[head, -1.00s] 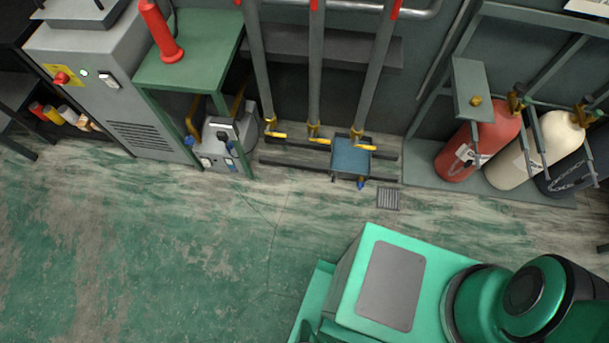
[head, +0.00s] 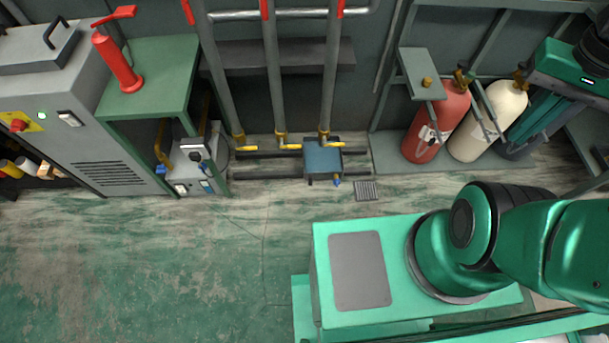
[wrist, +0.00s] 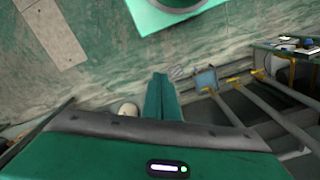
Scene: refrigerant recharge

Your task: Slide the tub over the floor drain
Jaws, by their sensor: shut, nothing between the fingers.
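The tub (head: 323,158) is a small blue, square-topped box below the valves of the pipes, near the back wall. The floor drain (head: 367,190) is a small dark grate in the floor, just right of the tub and a little nearer to me, apart from it. In the wrist view the tub (wrist: 205,80) and the grate (wrist: 180,72) show beyond the fingertips. My gripper (head: 515,143) is at the right, by the gas cylinders, well away from the tub. Its green fingers (wrist: 161,76) are together and empty.
A red cylinder (head: 437,122) and a cream cylinder (head: 490,120) stand on a rack right of the drain. A grey machine (head: 203,165) stands left of the tub, under a green table (head: 160,72). The floor (head: 170,260) at the left front is clear.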

